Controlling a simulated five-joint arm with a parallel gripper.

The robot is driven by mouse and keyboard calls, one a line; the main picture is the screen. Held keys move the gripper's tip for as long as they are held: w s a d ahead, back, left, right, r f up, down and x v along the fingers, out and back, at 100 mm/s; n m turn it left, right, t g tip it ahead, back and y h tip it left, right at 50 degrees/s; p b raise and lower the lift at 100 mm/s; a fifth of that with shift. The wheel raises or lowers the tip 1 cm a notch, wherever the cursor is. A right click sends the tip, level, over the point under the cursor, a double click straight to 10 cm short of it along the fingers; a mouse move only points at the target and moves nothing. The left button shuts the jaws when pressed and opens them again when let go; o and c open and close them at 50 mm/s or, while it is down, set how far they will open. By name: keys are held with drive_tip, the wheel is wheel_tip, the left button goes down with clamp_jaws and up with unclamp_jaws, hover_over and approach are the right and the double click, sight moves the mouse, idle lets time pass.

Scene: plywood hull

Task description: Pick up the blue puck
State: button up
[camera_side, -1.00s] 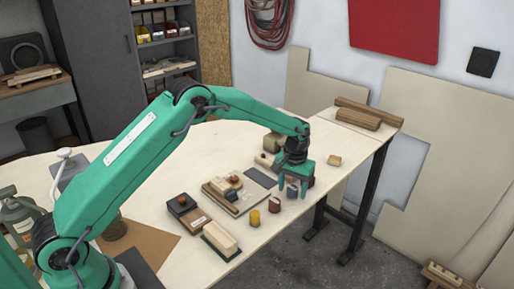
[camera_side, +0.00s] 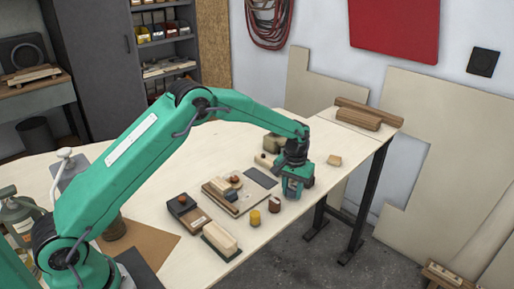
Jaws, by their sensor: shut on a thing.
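My gripper (camera_side: 293,191) is lowered to the tabletop near the table's front edge, right of centre. It is shut on the blue puck (camera_side: 292,189), which shows only as a small dark blue patch between the green fingers. The fingers hide most of the puck. I cannot tell whether the puck still touches the table.
A dark red cylinder (camera_side: 274,205) and a yellow cylinder (camera_side: 255,218) stand close to the left of my gripper. A board with small blocks (camera_side: 240,205) lies further left. The table edge is close in front.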

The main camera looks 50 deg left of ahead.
sight(293, 189)
drive_tip(key=shift+r, duration=0.1)
drive_tip(key=shift+r, duration=0.5)
wheel_tip(293, 189, up, 3)
drive_tip(key=shift+d+r, duration=0.15)
drive_tip(key=s+d+r, duration=0.6)
drive_tip(key=s+d, duration=0.1)
drive_tip(key=d, duration=0.2)
drive_tip(key=shift+r, duration=0.25)
